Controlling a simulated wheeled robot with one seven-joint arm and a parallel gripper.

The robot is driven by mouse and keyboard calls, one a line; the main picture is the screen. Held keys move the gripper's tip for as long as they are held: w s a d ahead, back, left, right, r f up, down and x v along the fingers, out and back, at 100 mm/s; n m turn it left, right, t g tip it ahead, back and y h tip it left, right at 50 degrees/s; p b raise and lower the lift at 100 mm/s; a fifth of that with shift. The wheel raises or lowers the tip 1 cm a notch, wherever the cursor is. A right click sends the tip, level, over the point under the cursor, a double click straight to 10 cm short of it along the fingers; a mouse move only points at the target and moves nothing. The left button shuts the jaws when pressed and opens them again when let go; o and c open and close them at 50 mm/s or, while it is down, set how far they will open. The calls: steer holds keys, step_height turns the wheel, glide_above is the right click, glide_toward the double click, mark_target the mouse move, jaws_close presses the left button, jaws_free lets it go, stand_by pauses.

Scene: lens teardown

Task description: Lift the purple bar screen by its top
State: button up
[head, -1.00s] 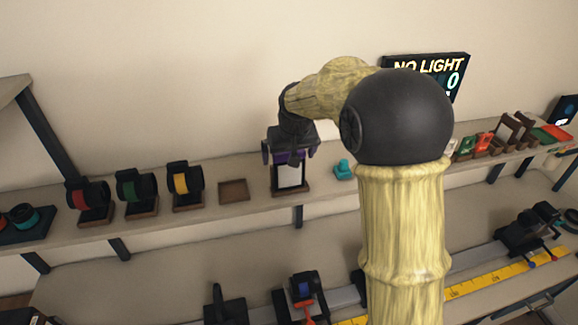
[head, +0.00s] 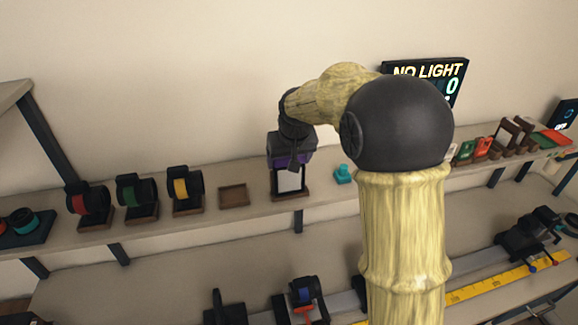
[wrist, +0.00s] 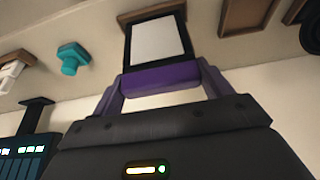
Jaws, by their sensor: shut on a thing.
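The purple bar screen is a white panel in a dark frame with a purple bar along its top. In the head view the screen (head: 289,180) stands upright on a brown base on the shelf. In the wrist view the screen (wrist: 157,42) shows with its purple bar (wrist: 160,80) between my two purple fingers. My gripper (head: 290,161) is at the top of the screen, and it also shows in the wrist view (wrist: 161,84). It is shut on the purple bar. The screen's base appears at or very near the shelf; I cannot tell whether they touch.
On the shelf (head: 330,190), an empty brown tray (head: 233,196) lies left of the screen and a teal knob (head: 343,174) stands right. Red, green and yellow ring holders (head: 187,190) stand further left. A NO LIGHT display (head: 427,80) is behind my arm.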

step_height(320, 180, up, 10)
steer(key=p, duration=0.7)
steer(key=shift+p, duration=0.3)
steer(key=shift+d, duration=0.1)
